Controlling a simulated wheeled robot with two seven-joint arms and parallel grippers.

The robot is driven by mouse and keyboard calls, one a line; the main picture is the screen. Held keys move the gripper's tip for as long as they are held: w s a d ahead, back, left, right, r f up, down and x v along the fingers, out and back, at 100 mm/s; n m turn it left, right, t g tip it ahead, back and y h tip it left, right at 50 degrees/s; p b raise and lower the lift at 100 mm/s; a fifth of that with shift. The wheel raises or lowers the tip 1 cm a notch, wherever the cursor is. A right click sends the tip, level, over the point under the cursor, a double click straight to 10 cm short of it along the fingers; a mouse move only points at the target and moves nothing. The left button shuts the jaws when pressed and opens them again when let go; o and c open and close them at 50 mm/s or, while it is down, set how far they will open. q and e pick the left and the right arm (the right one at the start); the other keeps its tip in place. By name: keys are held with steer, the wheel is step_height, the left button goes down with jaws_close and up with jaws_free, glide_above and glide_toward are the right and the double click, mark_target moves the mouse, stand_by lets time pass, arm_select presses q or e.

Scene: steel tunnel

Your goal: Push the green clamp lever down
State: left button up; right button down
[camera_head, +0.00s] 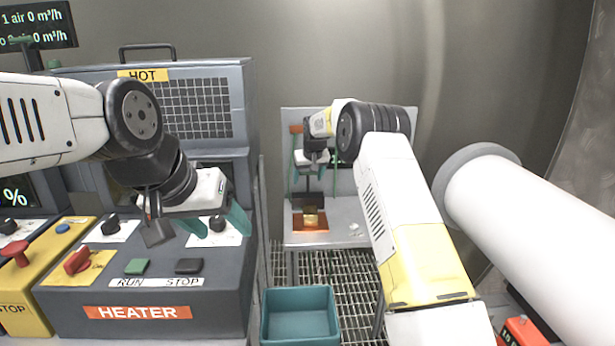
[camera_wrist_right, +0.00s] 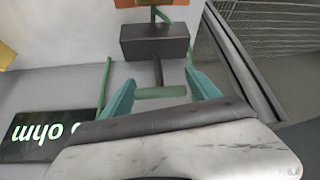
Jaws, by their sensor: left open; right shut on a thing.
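The green clamp lever shows in the right wrist view as a short green bar (camera_wrist_right: 161,92) on a dark stem from a dark block (camera_wrist_right: 155,42). The bar lies lengthwise between the teal fingers of my right gripper (camera_wrist_right: 163,94), which is shut on it. In the head view the right gripper (camera_head: 313,168) is at the green-posted clamp stand on the back bench; the lever is too small to make out there. Below it is a dark block (camera_head: 308,199) above an orange plate (camera_head: 311,228) with a gold piece. My left gripper (camera_head: 217,223) is open and empty over the heater panel.
The heater box (camera_head: 160,322) with knobs and buttons fills the left. A teal bin (camera_head: 300,335) stands before the grey bench (camera_head: 345,212). A large white pipe (camera_head: 530,225) is on the right. The right wrist view also shows a dark "ohm" display (camera_wrist_right: 45,136).

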steer(key=shift+s+d+f+t, duration=0.2)
steer(key=shift+s+t, duration=0.3)
steer(key=shift+t, duration=0.35)
steer(key=shift+s+d+f+t, duration=0.2)
steer(key=shift+s+t, duration=0.35)
steer(key=shift+t, duration=0.35)
steer(key=shift+s+d+f+t, duration=0.1)
steer(key=shift+s+f+t, duration=0.1)
steer(key=shift+s+t, duration=0.5)
steer(key=shift+w+t, duration=0.2)
steer(key=shift+t, duration=0.05)
steer(key=shift+c, duration=1.4)
jaws_free()
steer(key=shift+d, duration=0.15)
steer(key=shift+a, duration=0.25)
steer(key=v, duration=0.7)
steer(key=shift+s+d+r, duration=0.15)
steer(key=shift+s+d, duration=0.05)
steer(key=shift+s, duration=0.15)
